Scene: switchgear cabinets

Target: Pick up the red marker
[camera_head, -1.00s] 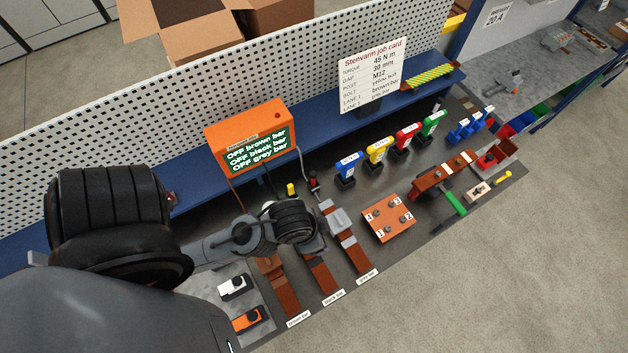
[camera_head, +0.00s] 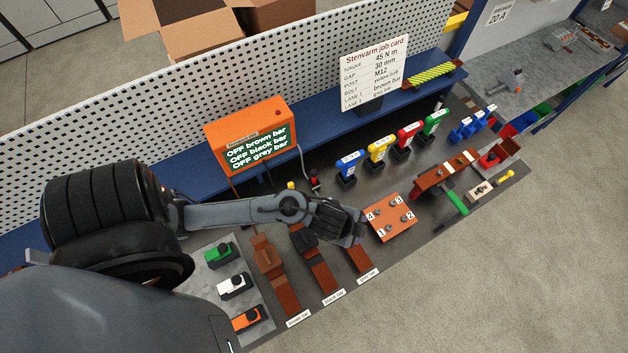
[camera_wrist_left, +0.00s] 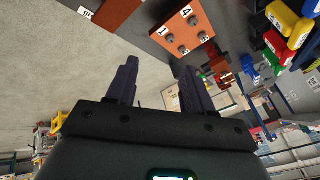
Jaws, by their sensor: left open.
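No object is clearly recognizable as a red marker. A small red-and-black upright piece (camera_head: 314,181) stands near the back of the bench, right of the orange display. A red labelled tool (camera_head: 406,137) stands upright in a row with blue, yellow and green ones. I cannot tell if either is the marker. My left gripper (camera_head: 352,226) is above the bench beside the orange numbered block (camera_head: 388,217), apart from both red things. In the left wrist view its two dark fingers (camera_wrist_left: 162,82) are spread, with nothing between them. My right gripper is out of view.
An orange display box (camera_head: 251,138) and a job card (camera_head: 373,75) stand at the back. Several copper bars (camera_head: 322,276) lie below my arm. A brown rack (camera_head: 443,172) and a red bin (camera_head: 492,159) are at the right. Open floor (camera_head: 560,260) lies in front.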

